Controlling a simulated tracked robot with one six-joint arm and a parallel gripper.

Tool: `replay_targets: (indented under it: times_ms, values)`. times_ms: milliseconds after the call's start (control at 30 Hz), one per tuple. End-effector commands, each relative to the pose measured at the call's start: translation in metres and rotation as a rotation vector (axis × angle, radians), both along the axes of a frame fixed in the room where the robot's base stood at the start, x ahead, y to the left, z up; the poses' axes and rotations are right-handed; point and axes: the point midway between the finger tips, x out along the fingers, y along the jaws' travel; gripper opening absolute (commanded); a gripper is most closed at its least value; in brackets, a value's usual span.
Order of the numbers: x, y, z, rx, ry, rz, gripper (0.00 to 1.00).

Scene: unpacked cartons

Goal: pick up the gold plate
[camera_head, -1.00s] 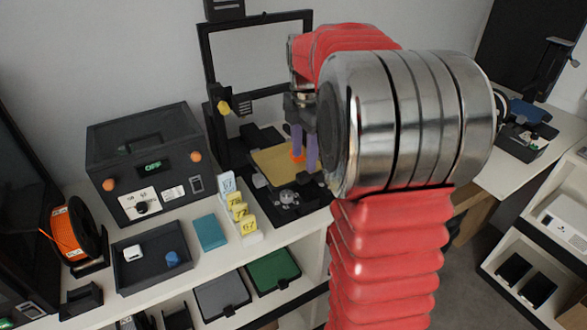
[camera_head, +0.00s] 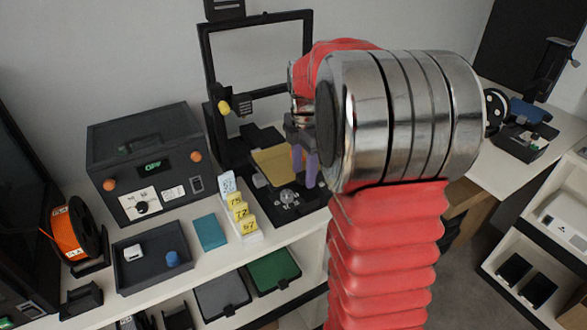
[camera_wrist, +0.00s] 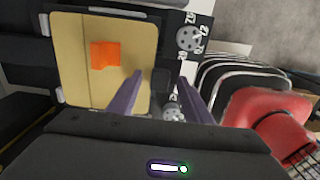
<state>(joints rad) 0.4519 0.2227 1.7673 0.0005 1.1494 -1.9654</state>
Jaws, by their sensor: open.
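The gold plate (camera_head: 272,166) lies flat on the black bed of the open-framed machine in the head view. It fills the left of the wrist view (camera_wrist: 75,75), with an orange piece (camera_wrist: 105,55) on it. My gripper (camera_head: 304,172) is at the plate's right side in the head view, its purple fingers pointing down. In the wrist view, my gripper (camera_wrist: 162,78) is open and empty, with a dark tab by the plate's right edge appearing between the fingertips. The left finger overlaps the plate there; I cannot tell whether they touch.
The black machine frame (camera_head: 204,50) rises around the bed. A round knob (camera_wrist: 188,38) is right of the plate.

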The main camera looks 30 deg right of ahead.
Motion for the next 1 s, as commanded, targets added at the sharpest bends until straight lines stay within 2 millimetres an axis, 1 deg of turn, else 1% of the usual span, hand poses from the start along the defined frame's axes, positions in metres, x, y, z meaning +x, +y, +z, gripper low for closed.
replay_targets:
  times_ms: [267,900,1000]
  values:
    - [-0.0003,0.0003,-0.0004,0.001,0.001,0.0,0.45]
    - [-0.0003,0.0002,-0.0004,0.001,0.001,0.0,0.0]
    - [-0.0002,0.0003,-0.0004,0.001,0.001,0.0,0.0]
